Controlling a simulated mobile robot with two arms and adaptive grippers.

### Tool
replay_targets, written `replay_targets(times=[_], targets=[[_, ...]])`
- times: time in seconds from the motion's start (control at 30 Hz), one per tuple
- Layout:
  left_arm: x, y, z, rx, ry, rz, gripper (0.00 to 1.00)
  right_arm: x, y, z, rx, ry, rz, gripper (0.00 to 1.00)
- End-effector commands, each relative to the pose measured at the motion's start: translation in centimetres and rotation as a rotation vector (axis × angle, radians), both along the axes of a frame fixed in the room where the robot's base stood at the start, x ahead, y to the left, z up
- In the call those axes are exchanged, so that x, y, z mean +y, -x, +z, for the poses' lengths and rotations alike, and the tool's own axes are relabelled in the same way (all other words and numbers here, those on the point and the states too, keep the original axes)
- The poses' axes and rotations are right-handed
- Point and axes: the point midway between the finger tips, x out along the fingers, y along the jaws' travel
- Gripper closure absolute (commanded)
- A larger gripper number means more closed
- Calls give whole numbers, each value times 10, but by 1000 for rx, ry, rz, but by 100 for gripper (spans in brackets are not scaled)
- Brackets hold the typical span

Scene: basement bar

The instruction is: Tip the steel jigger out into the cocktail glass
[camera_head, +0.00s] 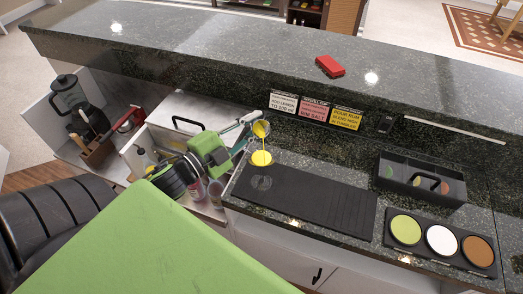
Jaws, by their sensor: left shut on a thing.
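My left gripper (247,131) is shut on the steel jigger (266,125). It holds the jigger tipped above the cocktail glass (262,181), with the jigger's yellow content showing at its mouth. The cocktail glass stands upright on the black mat (320,204), near its left end. Yellow liquid shows in the glass's bowl, just below the jigger. A thin yellow trace seems to run between the two. How much is left in the jigger is hidden. My right gripper is not in view.
A dark divided caddy (421,179) and a tray with green, white and brown rounds (441,241) stand right of the mat. Label cards (314,109) stand behind. A red box (329,66) lies on the raised ledge. A blender (70,95) stands at the left. The mat's right part is bare.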

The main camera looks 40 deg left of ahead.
Motion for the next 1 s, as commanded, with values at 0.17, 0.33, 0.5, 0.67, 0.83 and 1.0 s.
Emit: replay_targets(times=[0.17,0.33,0.5,0.67,0.83,1.0], targets=[[0,0,0,-12,-19,0,100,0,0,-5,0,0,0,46],[0,0,2,-23,-36,0,100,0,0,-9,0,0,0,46],[0,0,3,-35,-54,-1,100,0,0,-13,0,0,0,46],[0,0,4,-45,-70,0,100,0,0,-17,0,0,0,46],[0,0,5,-56,-87,0,100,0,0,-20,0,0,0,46],[0,0,6,-67,-104,0,100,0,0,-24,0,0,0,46]])
